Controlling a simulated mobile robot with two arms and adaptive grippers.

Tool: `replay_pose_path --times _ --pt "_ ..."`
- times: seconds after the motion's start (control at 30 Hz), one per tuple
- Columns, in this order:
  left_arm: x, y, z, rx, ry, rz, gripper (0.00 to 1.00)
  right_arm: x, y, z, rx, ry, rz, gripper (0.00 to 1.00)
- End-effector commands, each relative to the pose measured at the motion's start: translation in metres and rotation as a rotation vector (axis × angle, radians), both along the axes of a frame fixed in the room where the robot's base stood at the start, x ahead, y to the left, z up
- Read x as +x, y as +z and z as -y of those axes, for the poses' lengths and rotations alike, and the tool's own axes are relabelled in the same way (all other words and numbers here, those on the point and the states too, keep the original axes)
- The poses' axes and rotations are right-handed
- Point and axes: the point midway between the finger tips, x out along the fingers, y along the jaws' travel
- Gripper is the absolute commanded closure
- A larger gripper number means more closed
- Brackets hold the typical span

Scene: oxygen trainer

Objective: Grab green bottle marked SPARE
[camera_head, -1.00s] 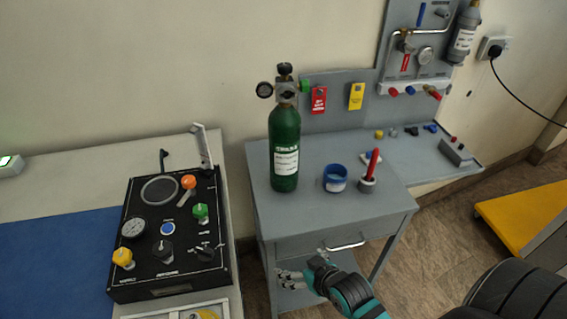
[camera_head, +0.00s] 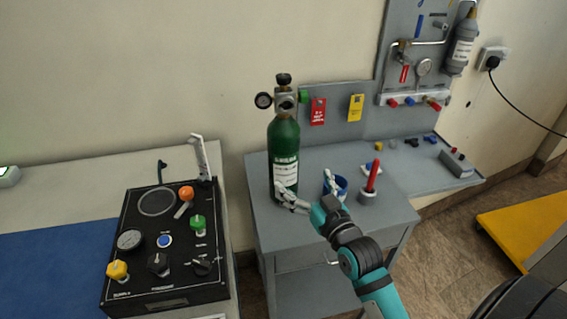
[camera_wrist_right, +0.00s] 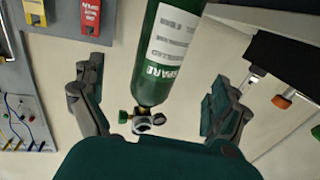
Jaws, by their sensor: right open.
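The green bottle (camera_head: 283,143) stands upright on the small grey cabinet, with a valve and gauge on top and a white label. In the right wrist view the bottle (camera_wrist_right: 153,84) appears upside down, and its label reads SPARE. My right gripper (camera_head: 304,181) is open at the bottle's lower right front. One finger overlaps the bottle's lower part in the head view, and the other overlaps the blue cup. In the wrist view the bottle shows between the spread fingers (camera_wrist_right: 156,78); contact cannot be told. My left gripper is not in view.
The blue cup (camera_head: 341,192) and a holder with a red marker (camera_head: 371,180) stand close right of the bottle on the cabinet top (camera_head: 398,207). A black control panel (camera_head: 140,238) lies to the left. Red and yellow tags (camera_head: 356,107) hang behind.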

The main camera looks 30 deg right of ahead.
Motion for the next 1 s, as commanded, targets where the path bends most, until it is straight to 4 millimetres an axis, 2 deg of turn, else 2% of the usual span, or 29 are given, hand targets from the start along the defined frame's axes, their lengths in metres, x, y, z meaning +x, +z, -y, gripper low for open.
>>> replay_pose_path --times 0.1,0.23,0.47,0.8,1.0 --pt "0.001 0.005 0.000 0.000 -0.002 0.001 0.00 0.027 0.002 0.001 0.002 0.000 0.000 0.00" --pt "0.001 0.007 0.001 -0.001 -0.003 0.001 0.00 0.049 0.001 0.002 0.001 0.000 -0.001 0.00" --pt "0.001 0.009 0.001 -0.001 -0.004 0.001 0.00 0.065 0.001 0.002 0.002 0.001 -0.002 0.00" --pt "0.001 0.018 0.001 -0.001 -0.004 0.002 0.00 0.110 0.003 0.002 0.000 0.001 -0.003 0.00" --pt "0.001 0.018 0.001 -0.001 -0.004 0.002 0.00 0.113 0.002 0.002 0.000 0.000 -0.003 0.00"
